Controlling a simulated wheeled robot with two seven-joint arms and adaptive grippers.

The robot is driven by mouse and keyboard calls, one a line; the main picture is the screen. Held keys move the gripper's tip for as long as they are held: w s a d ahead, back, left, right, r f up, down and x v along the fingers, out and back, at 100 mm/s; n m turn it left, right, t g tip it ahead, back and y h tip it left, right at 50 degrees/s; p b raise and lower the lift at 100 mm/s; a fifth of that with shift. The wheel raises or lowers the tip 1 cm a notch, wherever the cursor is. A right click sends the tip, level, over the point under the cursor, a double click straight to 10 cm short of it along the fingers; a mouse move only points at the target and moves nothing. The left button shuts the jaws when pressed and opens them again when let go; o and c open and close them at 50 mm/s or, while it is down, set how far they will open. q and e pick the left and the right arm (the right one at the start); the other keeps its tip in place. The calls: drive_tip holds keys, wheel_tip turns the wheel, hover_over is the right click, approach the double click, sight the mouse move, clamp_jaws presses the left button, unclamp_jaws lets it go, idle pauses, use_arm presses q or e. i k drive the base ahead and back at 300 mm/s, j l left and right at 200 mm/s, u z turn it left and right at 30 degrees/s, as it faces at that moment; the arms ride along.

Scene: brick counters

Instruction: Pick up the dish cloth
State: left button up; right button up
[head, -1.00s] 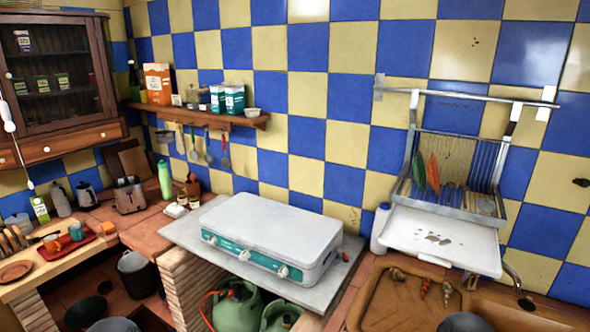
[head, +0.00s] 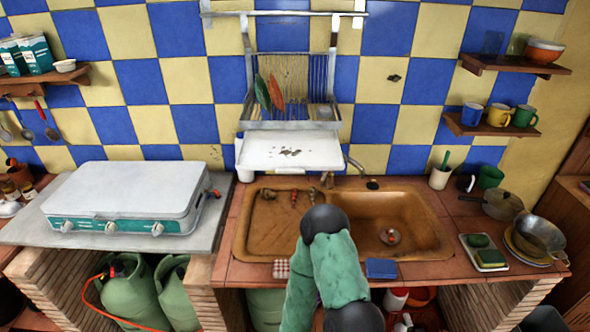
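A small red-and-white checked cloth (head: 281,268) lies at the front edge of the tiled counter, just left of my raised arm. A flat blue piece (head: 381,268), which could be a folded cloth or a sponge, lies on the front edge right of the arm. I cannot tell for sure which of the two is the dish cloth. One of my arms, green with black joints, rises in the middle of the head view and covers part of the sink front. Neither gripper shows.
The brown sink (head: 410,222) has its basin on the right and drainboard on the left. A grey-white camping stove (head: 130,200) stands at left. A tray with green sponges (head: 483,250) and a pan (head: 540,235) stand at right. Gas bottles (head: 130,295) are below.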

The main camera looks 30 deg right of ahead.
sight(379, 268)
drive_tip(key=z, duration=1.9)
